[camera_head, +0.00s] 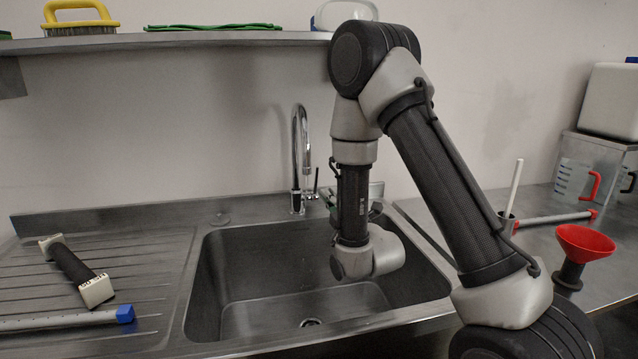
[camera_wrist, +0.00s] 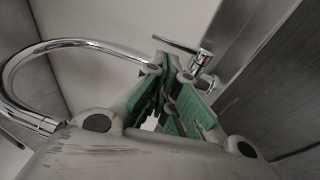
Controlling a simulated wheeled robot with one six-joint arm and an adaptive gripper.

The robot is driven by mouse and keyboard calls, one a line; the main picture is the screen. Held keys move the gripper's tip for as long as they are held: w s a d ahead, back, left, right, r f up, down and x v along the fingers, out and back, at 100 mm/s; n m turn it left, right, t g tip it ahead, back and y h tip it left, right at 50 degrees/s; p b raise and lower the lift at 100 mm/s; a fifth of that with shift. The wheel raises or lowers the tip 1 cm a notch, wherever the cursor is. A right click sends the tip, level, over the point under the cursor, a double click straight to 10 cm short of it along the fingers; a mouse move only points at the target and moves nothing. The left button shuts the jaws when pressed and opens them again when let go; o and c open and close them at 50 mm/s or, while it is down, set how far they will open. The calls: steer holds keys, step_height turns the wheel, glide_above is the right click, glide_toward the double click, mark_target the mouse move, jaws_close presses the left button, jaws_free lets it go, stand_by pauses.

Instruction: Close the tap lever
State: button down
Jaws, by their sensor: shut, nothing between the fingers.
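The chrome tap (camera_head: 299,150) stands at the back rim of the sink, with a tall curved spout. Its thin lever (camera_head: 316,180) sticks up at the right of the tap's base. In the wrist view the lever (camera_wrist: 176,43) runs left from the tap's red-marked body (camera_wrist: 204,62), just beyond my fingertips. My gripper (camera_wrist: 171,70) has green finger pads and is shut and empty, with its tips close to the lever; I cannot tell whether they touch. In the head view my gripper is mostly hidden behind my wrist, low over the sink, to the right of the tap.
The steel sink (camera_head: 215,275) lies below my arm. A black-and-white tool (camera_head: 73,270) and a blue-ended rod (camera_head: 65,320) lie on the left drainboard. A red funnel (camera_head: 585,242) and a measuring jug (camera_head: 575,182) stand right. A shelf (camera_head: 200,39) runs above.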

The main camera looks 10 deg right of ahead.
mark_target(315, 184)
steer(key=x, duration=1)
steer(key=shift+f, duration=0.15)
